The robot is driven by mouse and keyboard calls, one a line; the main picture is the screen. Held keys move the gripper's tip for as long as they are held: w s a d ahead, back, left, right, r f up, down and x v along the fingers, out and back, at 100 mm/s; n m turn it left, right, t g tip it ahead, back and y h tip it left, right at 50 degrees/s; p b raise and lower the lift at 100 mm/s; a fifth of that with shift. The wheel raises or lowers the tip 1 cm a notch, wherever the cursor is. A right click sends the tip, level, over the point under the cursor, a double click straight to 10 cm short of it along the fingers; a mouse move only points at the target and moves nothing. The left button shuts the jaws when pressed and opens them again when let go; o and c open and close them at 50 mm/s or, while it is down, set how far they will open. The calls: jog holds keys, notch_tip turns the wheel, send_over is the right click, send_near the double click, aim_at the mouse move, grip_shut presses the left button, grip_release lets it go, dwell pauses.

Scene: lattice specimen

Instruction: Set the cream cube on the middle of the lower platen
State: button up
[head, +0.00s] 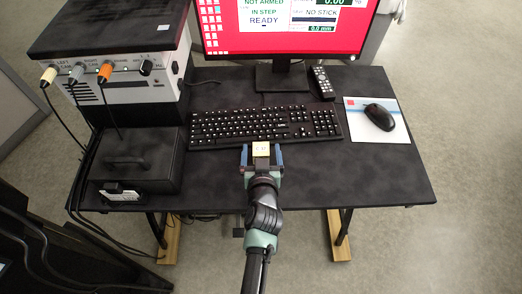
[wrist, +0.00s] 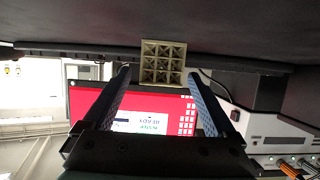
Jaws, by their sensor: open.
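The cream cube (head: 261,149) is a small lattice block on the dark desk, just in front of the keyboard. In the wrist view the picture is upside down and the cube (wrist: 163,62) shows its open lattice face. My gripper (head: 261,156) is open, with one finger on each side of the cube near the fingertips. The wrist view also shows the open fingers (wrist: 159,74), with a gap between each fingertip and the cube. I do not see the lower platen in either view.
The keyboard (head: 265,127) lies right behind the cube. A monitor (head: 283,48), a remote (head: 322,82) and a mouse (head: 380,117) on a pad (head: 358,128) stand farther back and right. Cabled instrument boxes (head: 140,160) fill the left side. The front right of the desk (head: 370,180) is clear.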

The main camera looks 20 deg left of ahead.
jog(key=shift+w+a+f, duration=0.15)
jog(key=shift+w, duration=0.1)
jog(key=c, duration=1.4)
grip_shut()
